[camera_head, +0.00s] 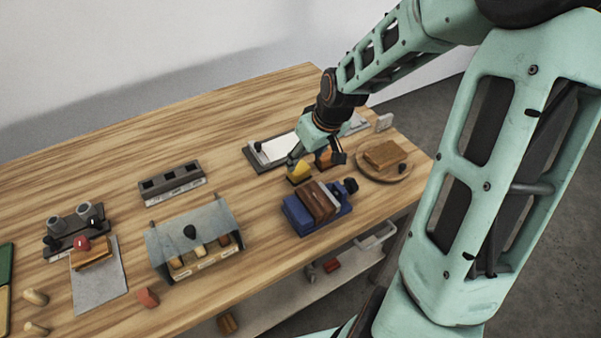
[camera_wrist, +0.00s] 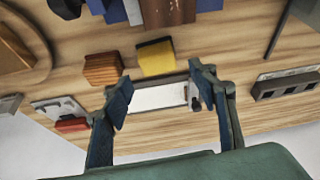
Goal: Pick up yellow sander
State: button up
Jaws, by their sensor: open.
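The yellow sander (camera_head: 299,173) is a small block with a yellow body and a dark edge. It sits on the wooden table behind the blue vise-like fixture. In the wrist view the yellow sander (camera_wrist: 156,57) lies just beyond the fingertips, roughly between them in the picture, with no finger on it. My gripper (camera_head: 316,158) is low over the table near it, with the fingers spread. In the wrist view my gripper (camera_wrist: 160,92) is open and nothing is between its fingers. In the head view a finger overlaps the sander's upper edge.
An orange-brown block (camera_wrist: 102,69) stands close beside the sander. The blue fixture (camera_head: 297,215) holding brown wood is in front. A white-plated tray (camera_head: 256,163) lies behind, and a round wooden board (camera_head: 398,176) is to the right. A dark socketed rack (camera_head: 172,184) is to the left.

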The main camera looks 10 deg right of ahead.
aim_at(299, 168)
jog(key=x, duration=0.2)
jog(key=b+x, duration=0.1)
jog(key=x, duration=0.5)
jog(key=shift+w+f+b, duration=0.1)
jog(key=shift+w+b, duration=0.2)
jog(key=shift+w, duration=0.05)
jog(key=shift+d, duration=0.1)
jog(key=c, duration=1)
